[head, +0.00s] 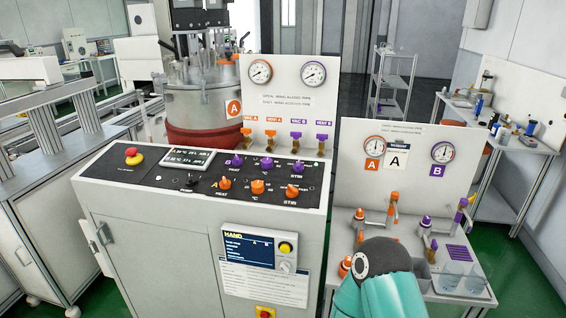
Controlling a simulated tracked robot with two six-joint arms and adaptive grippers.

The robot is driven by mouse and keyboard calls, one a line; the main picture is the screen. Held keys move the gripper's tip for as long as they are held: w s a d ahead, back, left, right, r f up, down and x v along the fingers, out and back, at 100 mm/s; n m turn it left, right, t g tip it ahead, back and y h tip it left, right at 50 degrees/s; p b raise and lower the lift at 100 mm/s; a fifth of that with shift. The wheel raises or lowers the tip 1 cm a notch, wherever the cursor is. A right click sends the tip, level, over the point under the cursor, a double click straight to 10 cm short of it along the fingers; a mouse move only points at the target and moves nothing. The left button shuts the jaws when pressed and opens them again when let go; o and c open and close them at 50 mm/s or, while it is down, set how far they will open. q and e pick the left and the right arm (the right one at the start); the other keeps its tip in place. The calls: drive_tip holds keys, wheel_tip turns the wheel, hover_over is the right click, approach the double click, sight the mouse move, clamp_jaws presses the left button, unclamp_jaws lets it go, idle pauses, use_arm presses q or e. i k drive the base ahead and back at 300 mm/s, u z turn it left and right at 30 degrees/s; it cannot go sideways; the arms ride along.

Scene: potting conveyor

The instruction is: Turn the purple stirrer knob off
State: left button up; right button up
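The purple stirrer knob (299,167) is the rightmost of three purple knobs in the back row of the black sloping control panel (150,185). A STIR label is printed just in front of it. Its pointer direction is too small to read. Nothing touches it. Neither gripper's fingers are in view. A teal and grey link of my arm rises at the bottom right, in front of the side bench and apart from the knob.
Orange knobs (257,187) stand in front of the purple row. A red emergency button (132,156) and a small display (188,158) are at the panel's left. Purple valves (296,141) stand behind. Glass beakers (452,276) are on the right bench. Air above the panel is clear.

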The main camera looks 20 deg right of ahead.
sight(298, 167)
drive_tip(key=u, duration=0.2)
drive_tip(key=k, duration=0.9)
drive_tip(key=z, duration=0.65)
drive_tip(key=i, duration=1.05)
